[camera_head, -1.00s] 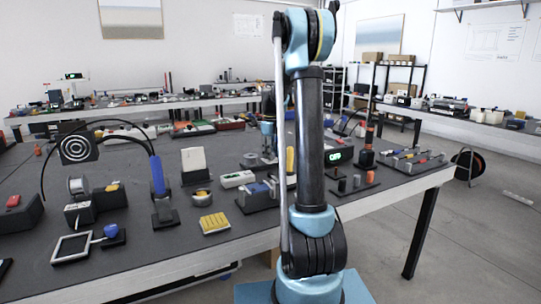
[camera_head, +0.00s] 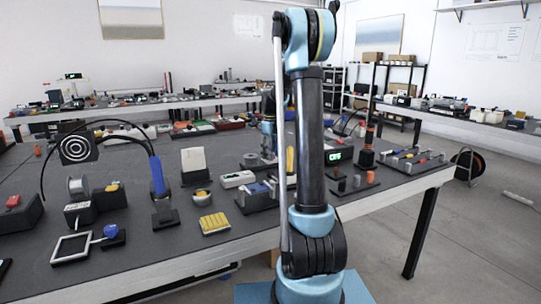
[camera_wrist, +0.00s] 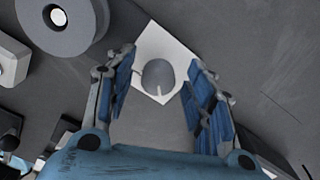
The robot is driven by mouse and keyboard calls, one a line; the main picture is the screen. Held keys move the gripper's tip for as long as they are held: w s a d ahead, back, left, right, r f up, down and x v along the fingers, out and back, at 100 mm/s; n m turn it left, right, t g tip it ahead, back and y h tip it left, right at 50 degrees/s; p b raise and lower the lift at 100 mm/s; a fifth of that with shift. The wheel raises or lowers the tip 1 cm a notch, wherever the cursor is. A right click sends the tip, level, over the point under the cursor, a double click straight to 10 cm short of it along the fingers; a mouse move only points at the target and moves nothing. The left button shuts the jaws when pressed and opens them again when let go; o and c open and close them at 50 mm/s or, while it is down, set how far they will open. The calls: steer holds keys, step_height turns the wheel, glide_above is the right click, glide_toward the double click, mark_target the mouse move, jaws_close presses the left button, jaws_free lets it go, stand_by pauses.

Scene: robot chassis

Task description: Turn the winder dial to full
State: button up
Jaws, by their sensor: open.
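A round grey knob (camera_wrist: 158,75) with a short pale pointer mark sits on a white square plate (camera_wrist: 152,43) in the wrist view; it appears to be the winder dial. The mark points toward the bottom of that picture. My gripper (camera_wrist: 160,70) is open, with one blue-padded finger on each side of the knob. A gap shows between each finger and the knob, so it is not gripped. In the head view my gripper (camera_head: 268,154) is far down over the table, partly hidden behind my own arm, and the dial cannot be made out there.
A thick grey ring-shaped object (camera_wrist: 62,22) lies at the upper left of the wrist view, close to the left finger. In the head view a yellow ribbed block (camera_head: 215,223) and a white box (camera_head: 237,179) stand left of my arm. The table (camera_head: 150,255) is crowded.

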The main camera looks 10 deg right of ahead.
step_height(320, 180, up, 12)
stand_by(0.6)
steer(key=shift+f, duration=0.15)
